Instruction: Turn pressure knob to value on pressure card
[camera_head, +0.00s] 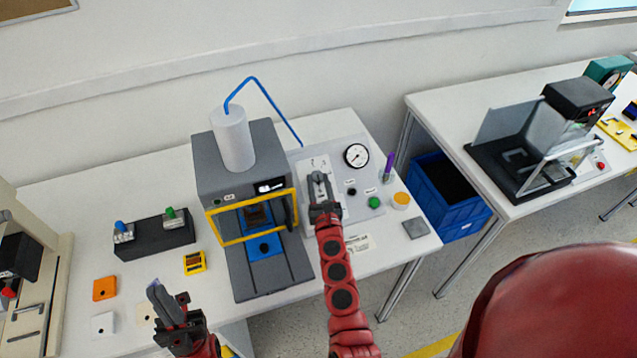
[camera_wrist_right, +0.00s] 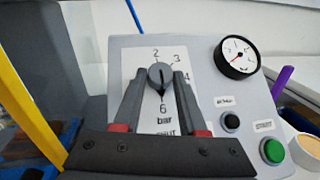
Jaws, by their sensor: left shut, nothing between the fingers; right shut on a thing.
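The pressure knob (camera_wrist_right: 161,73) is grey with a dark pointed tip, on a white scale plate (camera_wrist_right: 140,60) marked 2, 3, 4 and 6 bar. Its tip points down toward the 6 in the right wrist view. My right gripper (camera_wrist_right: 162,80) is shut on the knob, one finger on each side; in the head view the right gripper (camera_head: 319,180) covers the knob. A small white card (camera_head: 360,243) with print too small to read lies before the panel. My left gripper (camera_head: 158,290) is shut and empty at the table's front left.
The grey panel (camera_wrist_right: 205,65) carries a round gauge (camera_wrist_right: 237,57), a black button (camera_wrist_right: 231,121) and a green button (camera_wrist_right: 273,151). A grey press (camera_head: 215,170) with a yellow frame stands left of my right arm. A purple pen (camera_head: 388,165) and orange-topped cup (camera_head: 401,200) stand at right.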

